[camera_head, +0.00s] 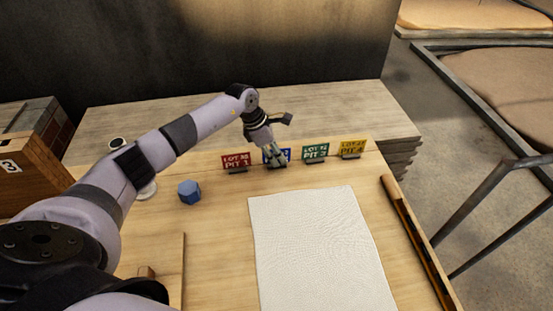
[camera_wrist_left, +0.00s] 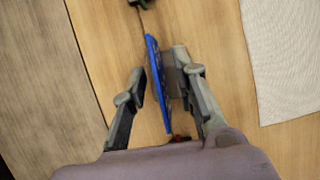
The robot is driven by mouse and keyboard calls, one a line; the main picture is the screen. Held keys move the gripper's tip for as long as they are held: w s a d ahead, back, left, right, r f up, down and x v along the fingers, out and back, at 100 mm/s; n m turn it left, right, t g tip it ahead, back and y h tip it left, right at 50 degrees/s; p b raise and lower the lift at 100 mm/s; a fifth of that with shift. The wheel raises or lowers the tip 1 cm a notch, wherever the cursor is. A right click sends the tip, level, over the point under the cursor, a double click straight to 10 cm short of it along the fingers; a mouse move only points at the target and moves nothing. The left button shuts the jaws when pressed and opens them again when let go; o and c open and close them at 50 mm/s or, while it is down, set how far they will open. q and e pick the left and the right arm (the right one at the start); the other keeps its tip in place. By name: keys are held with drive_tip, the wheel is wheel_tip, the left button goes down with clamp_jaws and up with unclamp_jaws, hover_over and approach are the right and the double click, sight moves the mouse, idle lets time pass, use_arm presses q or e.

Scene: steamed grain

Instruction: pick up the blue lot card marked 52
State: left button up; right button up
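The blue lot card (camera_head: 286,152) stands in a small holder in the row on the wooden table, between the red card and the green card. My left gripper (camera_head: 276,160) is over it and hides most of it, so its number cannot be read. In the left wrist view the blue card (camera_wrist_left: 156,75) shows nearly edge-on between the two fingers of my left gripper (camera_wrist_left: 160,95). My right gripper is in neither view.
Close beside it stand the red card (camera_head: 236,162), green card (camera_head: 314,152) and yellow card (camera_head: 353,146). A blue faceted block (camera_head: 190,191) lies left of the row. A white cloth (camera_head: 320,245) covers the table in front. A numbered wooden crate (camera_head: 30,175) is far left.

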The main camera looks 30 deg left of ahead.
use_arm(q)
drive_tip(key=shift+c, duration=0.4)
clamp_jaws()
drive_tip(key=shift+r, duration=0.1)
